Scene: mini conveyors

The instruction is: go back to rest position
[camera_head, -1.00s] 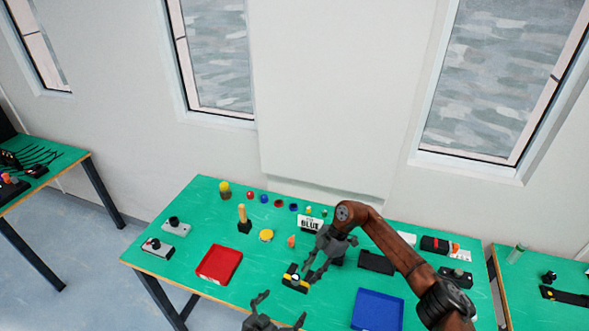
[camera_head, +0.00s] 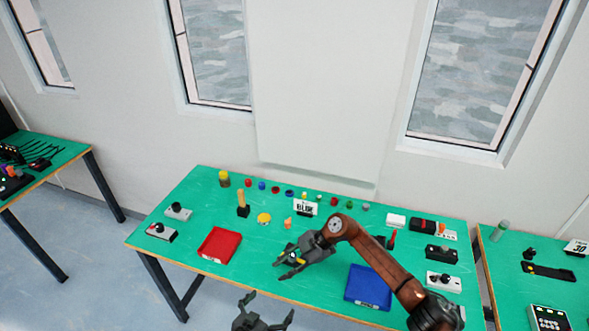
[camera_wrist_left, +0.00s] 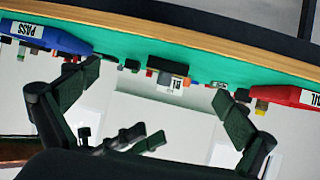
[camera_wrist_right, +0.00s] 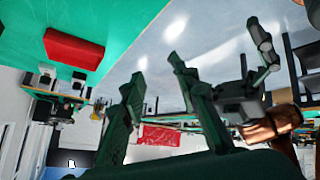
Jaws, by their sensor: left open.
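My left gripper (camera_head: 270,306) is low in the head view, in front of the green table's (camera_head: 330,300) near edge. Its fingers are spread and empty, also in the left wrist view (camera_wrist_left: 157,90). My right gripper (camera_head: 281,262) is over the middle of the table, close to a small black piece with yellow on it (camera_head: 293,258), which it partly hides; I cannot tell whether they touch. In the right wrist view (camera_wrist_right: 155,72) its fingers stand apart with nothing between them. The left gripper (camera_wrist_right: 262,60) also shows there.
A red tray (camera_head: 219,244) lies left and a blue tray (camera_head: 368,288) right on the table. Small coloured pieces and a sign (camera_head: 305,207) line the back. Black and white boxes (camera_head: 442,254) stand at the right. Other tables flank this one.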

